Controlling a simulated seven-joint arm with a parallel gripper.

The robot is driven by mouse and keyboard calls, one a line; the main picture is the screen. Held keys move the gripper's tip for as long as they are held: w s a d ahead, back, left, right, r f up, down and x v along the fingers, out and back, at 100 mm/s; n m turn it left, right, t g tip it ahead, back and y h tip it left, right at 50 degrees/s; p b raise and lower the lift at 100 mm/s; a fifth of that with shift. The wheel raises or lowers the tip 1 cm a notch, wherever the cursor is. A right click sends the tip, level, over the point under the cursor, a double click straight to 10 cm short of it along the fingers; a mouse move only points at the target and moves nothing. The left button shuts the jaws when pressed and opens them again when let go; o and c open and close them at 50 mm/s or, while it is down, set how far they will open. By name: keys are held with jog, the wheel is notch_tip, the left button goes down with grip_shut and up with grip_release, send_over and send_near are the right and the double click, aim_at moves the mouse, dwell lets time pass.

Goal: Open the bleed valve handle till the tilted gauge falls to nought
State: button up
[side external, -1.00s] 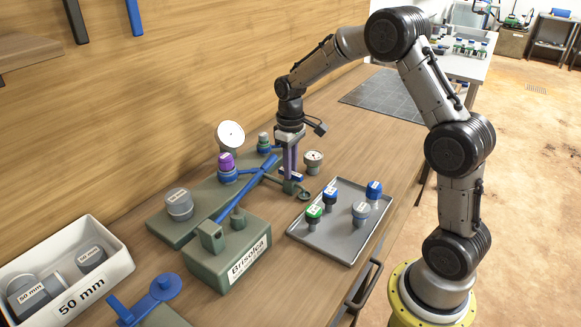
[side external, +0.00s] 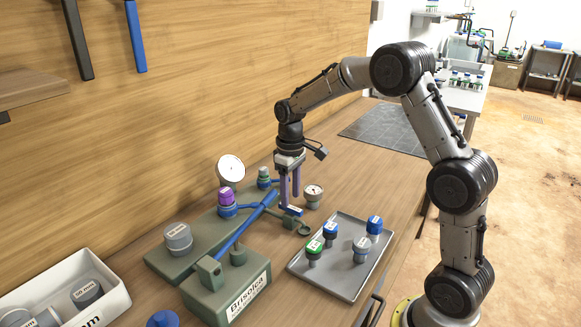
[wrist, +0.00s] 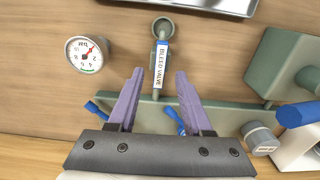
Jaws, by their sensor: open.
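The bleed valve handle (wrist: 161,64), with a white label and blue end, sits on a grey-green pipe. In the side view the handle (side external: 291,210) lies low beside the manifold. My gripper (wrist: 159,72) points down with its purple fingers apart, one on each side of the handle in the wrist view. In the side view my gripper (side external: 290,203) is just above the handle; whether it touches is unclear. A small round gauge (wrist: 87,54) with a red needle is left of the handle; its needle points up and right. It also shows in the side view (side external: 313,192).
A larger white dial (side external: 231,168) stands tilted at the back of the manifold; its reading is too small to tell. A grey tray (side external: 338,284) with several capped parts is to the right. A green block (side external: 228,285) and white bin (side external: 115,297) stand in front.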

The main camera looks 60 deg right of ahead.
notch_tip(320, 180, up, 11)
dwell(0.3)
jog(key=s+a+r+n+t, duration=0.1)
jog(key=s+a+r+t, duration=0.2)
jog(key=s+a+r, duration=0.65)
jog(key=s+a+f+t, duration=0.1)
jog(key=s+f, duration=0.3)
jog(key=s, duration=0.4)
jog(key=s+a+f+m+t, duration=0.1)
jog(key=s+f, duration=0.4)
jog(key=s, duration=0.3)
jog(key=shift+t, duration=0.3)
